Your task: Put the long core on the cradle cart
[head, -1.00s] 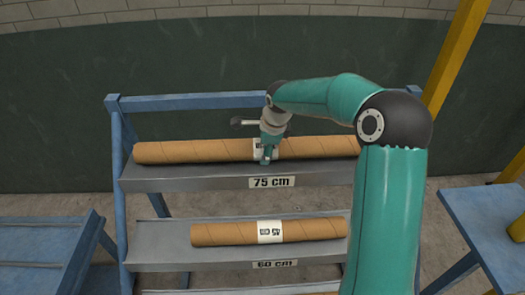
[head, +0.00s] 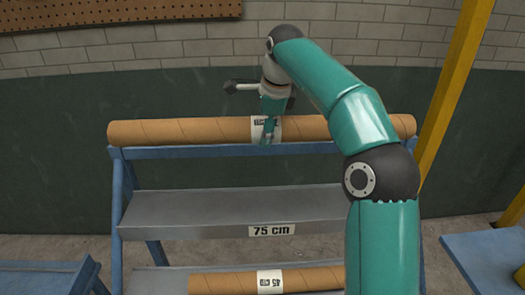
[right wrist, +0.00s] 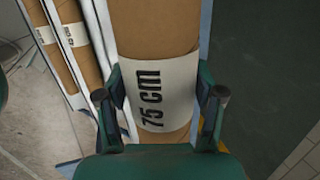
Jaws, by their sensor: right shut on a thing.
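The long core (head: 190,131) is a brown cardboard-like tube with a white label at its middle, reading 75 cm in the right wrist view (right wrist: 155,35). My right gripper (head: 267,136) is shut around it at the label. In the right wrist view one finger lies on each side of the label. My left gripper is not in view. I cannot identify the cradle cart in these frames.
The top shelf, marked 75 cm, is bare. A shorter core (head: 225,282) labelled 45 lies on the shelf below. Blue surfaces stand at lower left (head: 45,278) and lower right (head: 490,262). A yellow post (head: 455,85) rises close to the core's right end.

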